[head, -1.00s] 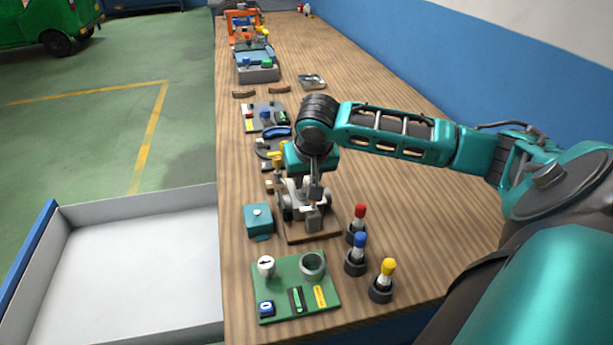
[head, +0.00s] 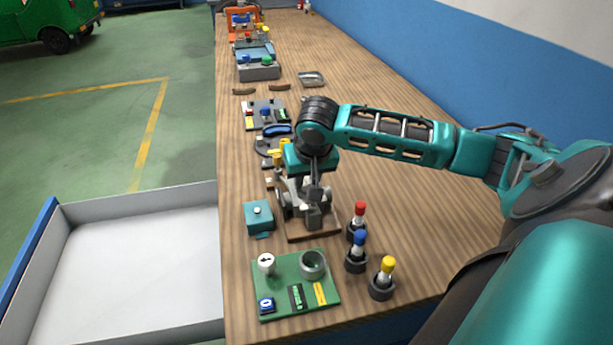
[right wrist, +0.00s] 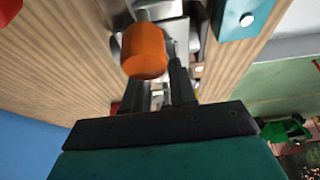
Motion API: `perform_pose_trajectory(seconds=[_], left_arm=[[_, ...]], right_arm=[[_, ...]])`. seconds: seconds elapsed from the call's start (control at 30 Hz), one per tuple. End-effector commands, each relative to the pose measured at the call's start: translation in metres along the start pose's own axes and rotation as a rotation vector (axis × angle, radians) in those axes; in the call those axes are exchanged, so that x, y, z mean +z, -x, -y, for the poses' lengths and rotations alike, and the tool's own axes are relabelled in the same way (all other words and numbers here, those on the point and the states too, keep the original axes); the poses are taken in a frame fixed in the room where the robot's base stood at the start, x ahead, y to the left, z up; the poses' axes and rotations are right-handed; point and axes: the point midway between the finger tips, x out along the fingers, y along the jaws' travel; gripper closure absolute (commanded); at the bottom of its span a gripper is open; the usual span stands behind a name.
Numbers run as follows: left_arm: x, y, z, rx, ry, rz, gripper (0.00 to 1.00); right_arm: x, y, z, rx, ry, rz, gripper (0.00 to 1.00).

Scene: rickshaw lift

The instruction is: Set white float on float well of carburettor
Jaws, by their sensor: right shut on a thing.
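The grey carburettor (head: 287,207) stands on a brown wooden base (head: 312,236) near the front of the bench, partly covered by my right gripper. My right gripper (head: 315,203) points down over it and is shut on a small piece, which I take to be the white float; it is mostly hidden. In the right wrist view, the two dark fingers (right wrist: 158,88) reach towards the grey carburettor body (right wrist: 170,30). An orange cylinder (right wrist: 143,52) covers part of the fingertips, so contact with the float well cannot be told. My left gripper is not in view.
A teal block (head: 258,217) with a white knob stands left of the base. A green board (head: 285,302) lies in front. Red, blue and yellow-topped holders (head: 380,290) stand at the right front. A grey tray (head: 150,255) is left of the bench.

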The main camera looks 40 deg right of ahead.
Motion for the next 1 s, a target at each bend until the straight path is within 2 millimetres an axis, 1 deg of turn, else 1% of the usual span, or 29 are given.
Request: perform_pose_trajectory(seconds=[0.23, 0.27, 0.3, 0.57, 0.73, 0.93, 0.97, 1.0], left_arm=[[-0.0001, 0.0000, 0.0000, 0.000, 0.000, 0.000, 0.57], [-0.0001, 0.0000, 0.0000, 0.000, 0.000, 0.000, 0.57], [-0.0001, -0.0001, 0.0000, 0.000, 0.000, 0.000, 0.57], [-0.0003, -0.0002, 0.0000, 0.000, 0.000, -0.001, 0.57], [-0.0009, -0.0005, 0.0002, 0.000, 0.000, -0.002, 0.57], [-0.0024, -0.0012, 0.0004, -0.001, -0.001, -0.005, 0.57], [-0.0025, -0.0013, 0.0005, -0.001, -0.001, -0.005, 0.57], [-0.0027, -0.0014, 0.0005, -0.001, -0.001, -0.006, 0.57]], right_arm=[[0.0000, 0.0000, -0.0001, 0.000, 0.000, 0.000, 1.00], [0.0000, 0.0000, -0.0001, 0.000, 0.000, 0.000, 0.73], [0.0000, -0.0001, -0.0001, 0.000, 0.000, 0.000, 0.69], [0.0001, -0.0001, -0.0002, 0.000, 0.000, 0.000, 0.44], [0.0001, -0.0001, -0.0002, 0.001, 0.000, 0.000, 0.44], [0.0001, -0.0001, -0.0003, 0.001, 0.000, 0.001, 0.25], [0.0001, -0.0001, -0.0003, 0.001, 0.000, 0.001, 0.23], [0.0001, -0.0001, -0.0003, 0.001, 0.000, 0.001, 0.23]])
